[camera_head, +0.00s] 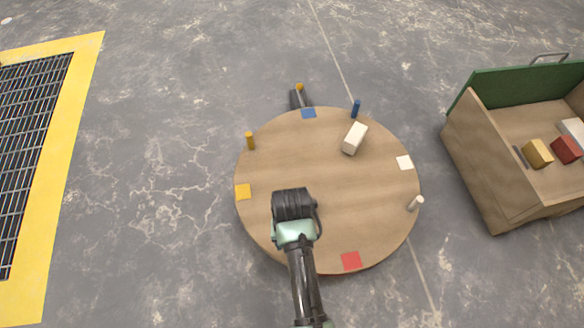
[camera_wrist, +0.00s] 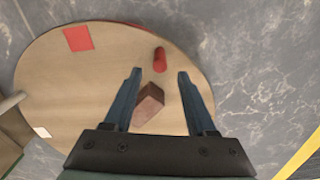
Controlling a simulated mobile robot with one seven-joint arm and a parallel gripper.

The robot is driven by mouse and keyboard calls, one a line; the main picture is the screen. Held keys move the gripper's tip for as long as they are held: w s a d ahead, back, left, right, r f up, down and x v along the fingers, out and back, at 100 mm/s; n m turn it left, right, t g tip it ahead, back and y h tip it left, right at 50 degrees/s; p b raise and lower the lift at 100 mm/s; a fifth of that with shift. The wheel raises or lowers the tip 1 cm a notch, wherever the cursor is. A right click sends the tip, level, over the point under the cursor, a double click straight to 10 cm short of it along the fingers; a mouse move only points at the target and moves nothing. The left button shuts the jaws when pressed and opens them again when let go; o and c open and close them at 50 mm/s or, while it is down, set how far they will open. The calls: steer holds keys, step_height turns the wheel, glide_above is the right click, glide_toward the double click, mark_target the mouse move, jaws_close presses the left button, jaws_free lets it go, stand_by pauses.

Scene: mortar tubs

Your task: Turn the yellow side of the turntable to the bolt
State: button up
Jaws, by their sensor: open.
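The turntable (camera_head: 330,215) is a round wooden disc with coloured squares near its rim. The blue square (camera_head: 308,113) faces the bolt (camera_head: 300,97), a dark piece with an orange tip at the far edge. The yellow square (camera_head: 243,191) is at the left, the white square (camera_head: 404,162) at the right and the red square (camera_head: 351,261) at the near side. A yellow peg (camera_head: 250,140) stands at the upper left rim. My gripper (camera_wrist: 160,72) is open above the disc; a red peg (camera_wrist: 160,60) and a brown-red block (camera_wrist: 148,103) show between its fingers, apparently untouched.
A blue peg (camera_head: 356,107) and a white peg (camera_head: 415,203) stand near the rim. A white block (camera_head: 355,138) lies on the disc. A wooden crate (camera_head: 490,170) with coloured blocks is at the right. A yellow-framed floor grate (camera_head: 62,150) is at the left.

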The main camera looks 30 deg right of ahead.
step_height(320, 180, down, 10)
steer(key=b, duration=0.6)
steer(key=shift+r, duration=0.1)
jaws_close()
stand_by(1.1)
